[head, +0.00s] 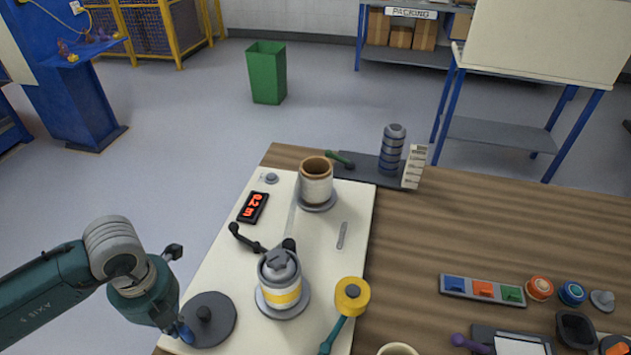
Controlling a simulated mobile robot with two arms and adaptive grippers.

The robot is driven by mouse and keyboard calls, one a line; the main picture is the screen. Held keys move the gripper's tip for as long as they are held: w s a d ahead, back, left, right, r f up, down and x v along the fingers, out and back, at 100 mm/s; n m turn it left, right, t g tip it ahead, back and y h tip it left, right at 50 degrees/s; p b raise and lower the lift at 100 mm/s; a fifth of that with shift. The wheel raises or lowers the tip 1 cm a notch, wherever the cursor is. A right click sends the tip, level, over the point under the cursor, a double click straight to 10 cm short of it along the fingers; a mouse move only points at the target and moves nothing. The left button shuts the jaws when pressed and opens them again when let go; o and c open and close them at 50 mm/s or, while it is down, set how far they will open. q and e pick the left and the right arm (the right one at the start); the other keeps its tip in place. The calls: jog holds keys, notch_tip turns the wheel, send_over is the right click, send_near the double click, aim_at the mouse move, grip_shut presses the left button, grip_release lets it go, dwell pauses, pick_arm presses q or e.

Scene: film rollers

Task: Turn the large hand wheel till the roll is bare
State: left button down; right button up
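A dark grey disc with an upright knob (207,320), seemingly the large hand wheel, sits at the near left corner of the white board (225,265). A pale roll on a brown core (316,182) stands on a grey disc at the board's far end. A grey roll with a yellow band (281,287) stands on another disc nearer me, with a black crank (258,243) beside it. My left gripper (180,293) is just left of the wheel, fingers spread and empty. Its lower blue-tipped finger is close to the wheel's rim; contact is unclear. My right gripper is out of view.
A red-digit display (253,207) lies left of the pale roll. A yellow roller on a teal arm (352,296) stands right of the banded roll. Coloured buttons (482,289) and small parts occupy the table's right. A green bin (267,73) stands on the floor beyond.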

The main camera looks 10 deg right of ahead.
pick_arm(q)
jog(key=shift+s+d, duration=0.5)
